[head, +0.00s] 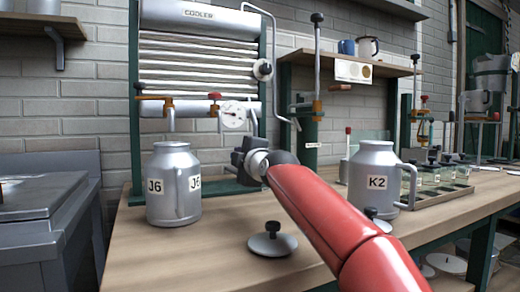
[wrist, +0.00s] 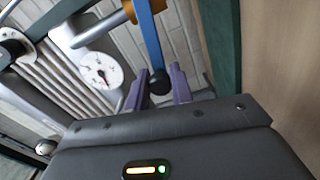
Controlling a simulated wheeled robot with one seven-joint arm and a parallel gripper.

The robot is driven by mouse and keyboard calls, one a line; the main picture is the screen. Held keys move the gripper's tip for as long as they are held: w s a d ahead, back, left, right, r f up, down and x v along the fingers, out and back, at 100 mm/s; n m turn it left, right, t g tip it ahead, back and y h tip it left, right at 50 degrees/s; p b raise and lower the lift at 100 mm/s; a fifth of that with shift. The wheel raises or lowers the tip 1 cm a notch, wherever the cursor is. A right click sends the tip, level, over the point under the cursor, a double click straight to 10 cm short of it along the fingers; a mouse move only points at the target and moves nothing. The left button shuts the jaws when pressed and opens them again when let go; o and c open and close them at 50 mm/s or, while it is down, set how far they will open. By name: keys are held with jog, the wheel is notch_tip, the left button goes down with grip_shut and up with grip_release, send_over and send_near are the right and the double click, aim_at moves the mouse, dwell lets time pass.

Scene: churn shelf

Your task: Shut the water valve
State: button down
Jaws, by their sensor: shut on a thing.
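In the wrist view, a blue lever (wrist: 150,35) with a black ball at its end (wrist: 158,82) runs down from an orange-brass fitting (wrist: 130,12). I take it for the water valve's handle. My gripper (wrist: 158,88) has its two purple fingers on either side of the black ball, shut on the lever's end. In the head view, my gripper (head: 244,160) is a dark shape below the cooler (head: 200,60), at the end of my red arm. The blue lever is not distinguishable there. A round dial gauge (wrist: 100,70) is left of the lever.
Churn J6 (head: 172,185) stands left of my gripper, and churn K2 (head: 374,175) stands right of it. A lid with a black knob (head: 272,242) lies on the wooden bench (head: 215,255) in front. Jars sit in a tray (head: 445,192) at the right.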

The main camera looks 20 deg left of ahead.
jog(key=shift+f+n, duration=0.65)
jog(key=shift+n, duration=0.35)
jog(key=shift+f, duration=0.1)
jog(key=c, duration=1.3)
grip_release()
jog(key=shift+s+b, duration=0.1)
jog(key=shift+b, duration=0.2)
jog(key=b+v, duration=0.3)
jog(key=v, duration=0.4)
jog(key=shift+s+d, duration=0.25)
jog(key=shift+d, duration=0.05)
